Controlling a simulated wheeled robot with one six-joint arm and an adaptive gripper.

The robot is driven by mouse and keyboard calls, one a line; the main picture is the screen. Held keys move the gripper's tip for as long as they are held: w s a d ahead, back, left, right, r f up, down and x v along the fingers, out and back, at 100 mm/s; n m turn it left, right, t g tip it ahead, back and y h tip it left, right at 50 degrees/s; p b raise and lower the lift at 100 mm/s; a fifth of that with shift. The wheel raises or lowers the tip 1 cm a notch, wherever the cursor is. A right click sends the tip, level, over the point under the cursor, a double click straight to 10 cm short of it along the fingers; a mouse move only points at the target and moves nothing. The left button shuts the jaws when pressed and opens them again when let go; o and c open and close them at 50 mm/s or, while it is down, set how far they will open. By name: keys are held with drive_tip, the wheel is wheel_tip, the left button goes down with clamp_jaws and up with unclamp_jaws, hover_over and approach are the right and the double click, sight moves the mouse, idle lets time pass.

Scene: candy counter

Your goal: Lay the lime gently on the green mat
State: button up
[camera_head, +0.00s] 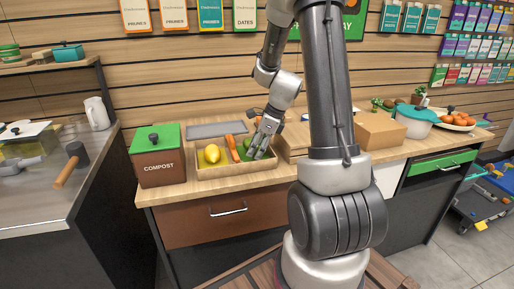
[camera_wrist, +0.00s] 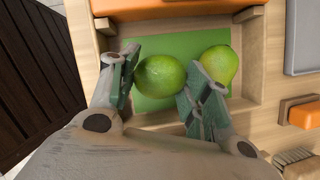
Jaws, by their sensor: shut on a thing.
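My gripper (camera_wrist: 163,72) is shut on a round green lime (camera_wrist: 158,82), with one finger on each side of it. The lime is over or on the green mat (camera_wrist: 180,45) inside a wooden tray; I cannot tell whether it touches the mat. A second, yellower green fruit (camera_wrist: 221,66) lies on the mat just right of the right finger. In the head view my gripper (camera_head: 262,145) reaches down into the right end of the tray (camera_head: 236,169). The held lime is mostly hidden by the fingers there.
A yellow lemon (camera_head: 211,153) and orange carrots (camera_head: 232,147) lie in the tray's other parts. The tray's wooden walls stand close around the fingers. A compost box (camera_head: 158,165) is left of the tray, a grey board (camera_head: 216,129) behind it.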

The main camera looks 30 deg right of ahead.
drive_tip(key=shift+f, duration=0.6)
idle(0.6)
drive_tip(key=o, duration=0.5)
idle(0.4)
drive_tip(key=shift+v, duration=3)
drive_tip(key=shift+o, duration=0.4)
drive_tip(key=o, duration=0.5)
